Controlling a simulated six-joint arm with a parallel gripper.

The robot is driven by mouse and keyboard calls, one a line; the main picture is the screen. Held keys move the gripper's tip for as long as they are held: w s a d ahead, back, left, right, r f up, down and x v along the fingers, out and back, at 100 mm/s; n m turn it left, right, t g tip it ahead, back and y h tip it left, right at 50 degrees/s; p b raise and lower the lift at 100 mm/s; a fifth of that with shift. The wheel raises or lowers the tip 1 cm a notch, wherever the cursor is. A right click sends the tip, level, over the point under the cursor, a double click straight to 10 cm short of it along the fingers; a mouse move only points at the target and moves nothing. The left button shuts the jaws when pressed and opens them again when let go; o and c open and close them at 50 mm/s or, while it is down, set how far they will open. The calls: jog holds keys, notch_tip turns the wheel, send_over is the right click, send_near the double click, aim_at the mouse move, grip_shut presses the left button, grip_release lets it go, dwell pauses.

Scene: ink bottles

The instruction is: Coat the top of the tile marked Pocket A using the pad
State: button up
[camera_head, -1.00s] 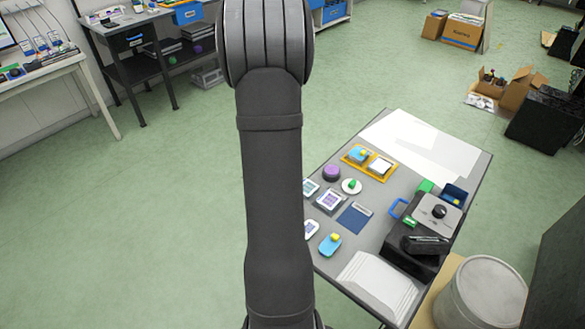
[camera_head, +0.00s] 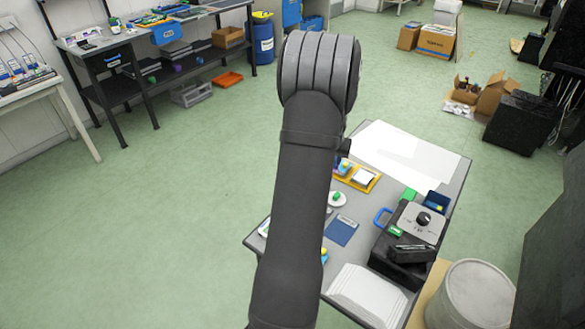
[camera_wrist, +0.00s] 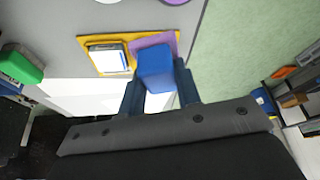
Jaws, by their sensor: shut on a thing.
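My gripper (camera_wrist: 160,66) is shut on a blue block (camera_wrist: 153,77), which I take for the pad's body. A flat purple area (camera_wrist: 169,46) shows around its far end; I cannot tell whether this is the pad's face or a surface below. The block is over one end of the yellow tray (camera_wrist: 85,42); contact cannot be judged. A white-topped tile (camera_wrist: 108,59) sits in the tray's other pocket. In the head view my arm partly hides the tray (camera_head: 371,187), and the white-topped tile (camera_head: 363,177) shows in its right pocket. No pocket label is readable.
A green block (camera_head: 409,194), a black device with a dial (camera_head: 407,243) and a white stack (camera_head: 366,293) stand on the table's right and front. A dark blue mat (camera_head: 341,231) and a white sheet (camera_head: 405,148) lie flat. A round purple thing (camera_wrist: 176,1) is at the wrist view's top edge.

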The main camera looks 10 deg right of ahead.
jog(key=s+d+r+m+h, duration=0.1)
jog(key=d+m, duration=0.1)
jog(key=d, duration=0.5)
jog(key=s+d+r+m, duration=0.1)
jog(key=d, duration=0.7)
jog(key=shift+g, duration=0.3)
jog(key=shift+s+a+f, duration=0.1)
jog(key=shift+s+f, duration=0.05)
jog(key=shift+f, duration=1.45)
jog(key=shift+s+a+f, duration=0.1)
jog(key=shift+f, duration=1.5)
jog(key=shift+f, duration=0.95)
jog(key=shift+w, duration=0.1)
jog(key=shift+w+a+r, duration=0.1)
jog(key=shift+w+a, duration=1.05)
jog(key=shift+w+a+f, duration=0.2)
jog(key=shift+w+a, duration=0.95)
jog(key=shift+w, duration=0.05)
jog(key=shift+s+d+r, duration=0.15)
jog(key=shift+s+d, duration=2.15)
jog(key=shift+s, duration=0.15)
